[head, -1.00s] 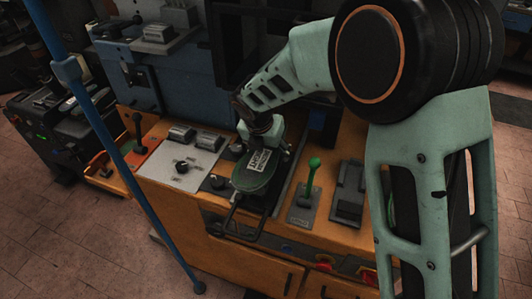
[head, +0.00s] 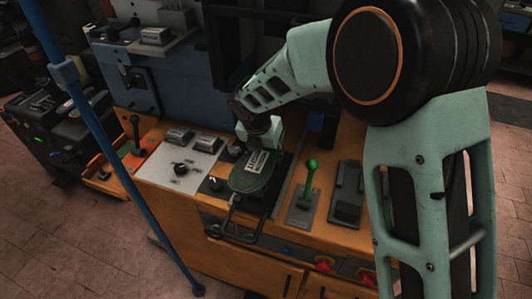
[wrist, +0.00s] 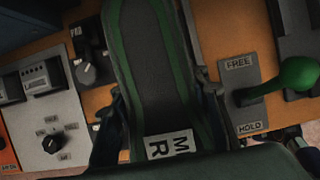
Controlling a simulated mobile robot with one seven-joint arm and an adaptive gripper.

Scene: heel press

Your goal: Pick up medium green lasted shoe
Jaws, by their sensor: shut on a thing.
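The green lasted shoe (head: 249,182) lies in my gripper over the orange bench, with a white label on its upper face. In the wrist view the shoe (wrist: 152,60) runs up the middle, dark grey with green edges, and its label reads M R. My gripper (wrist: 165,95) has one finger on each side of the shoe, shut on it. In the head view my gripper (head: 262,140) is at the shoe's far end, and its fingers are mostly hidden. I cannot tell whether the shoe touches the surface under it.
A green-knobbed lever (head: 312,165) stands close to the right of the shoe, on a plate marked FREE and HOLD. A grey panel with a knob (head: 180,168) lies to the left. A black wire frame (head: 236,222) is at the bench front. A blue pole (head: 110,130) crosses the left.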

